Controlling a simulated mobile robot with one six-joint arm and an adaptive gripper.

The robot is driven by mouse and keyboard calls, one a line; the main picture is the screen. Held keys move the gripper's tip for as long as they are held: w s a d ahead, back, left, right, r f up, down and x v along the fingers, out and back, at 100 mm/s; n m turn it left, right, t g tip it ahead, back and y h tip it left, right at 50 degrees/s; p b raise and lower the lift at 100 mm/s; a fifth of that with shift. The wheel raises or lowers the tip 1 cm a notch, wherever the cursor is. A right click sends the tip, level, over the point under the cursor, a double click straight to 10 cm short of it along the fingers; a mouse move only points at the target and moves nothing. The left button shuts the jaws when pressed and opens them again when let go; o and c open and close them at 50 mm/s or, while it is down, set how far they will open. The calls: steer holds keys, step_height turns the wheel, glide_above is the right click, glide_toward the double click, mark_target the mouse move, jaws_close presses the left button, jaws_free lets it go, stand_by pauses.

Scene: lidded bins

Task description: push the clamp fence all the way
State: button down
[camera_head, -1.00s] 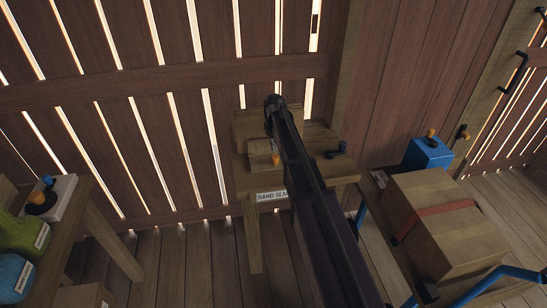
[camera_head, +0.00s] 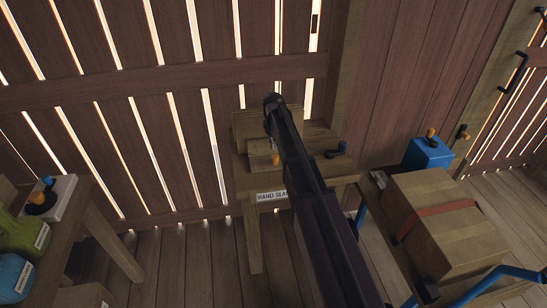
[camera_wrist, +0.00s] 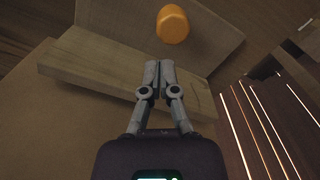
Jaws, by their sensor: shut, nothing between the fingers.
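In the wrist view, a light wooden bar (camera_wrist: 95,72), which looks like the clamp fence, lies across the picture at a slant. A wider board (camera_wrist: 130,22) is behind it, with an orange knob (camera_wrist: 172,25) above my fingertips. My gripper (camera_wrist: 160,68) is shut and empty, its fingertips at the bar's upper edge; I cannot tell whether they touch it. In the head view, the small wooden fixture with its orange knob (camera_head: 276,159) is on the bench (camera_head: 240,165), partly hidden by my arm.
A dark knob (camera_head: 338,150) is at the bench's right side, and a label (camera_head: 271,197) is on its front. A strapped cardboard box (camera_head: 450,225) and a blue box (camera_head: 428,153) stand to the right. A slatted wall is behind. Another table (camera_head: 85,215) is at left.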

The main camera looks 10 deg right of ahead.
steer(key=shift+w, duration=2.95)
steer(key=shift+s, duration=0.25)
steer(key=shift+s, duration=0.55)
steer(key=shift+r, duration=0.15)
steer(key=shift+r+p, duration=3.4)
steer(key=shift+p, duration=0.15)
steer(key=s+m, duration=0.6)
steer(key=s, duration=2.8)
steer(key=shift+s, duration=0.2)
steer(key=shift+a, duration=0.1)
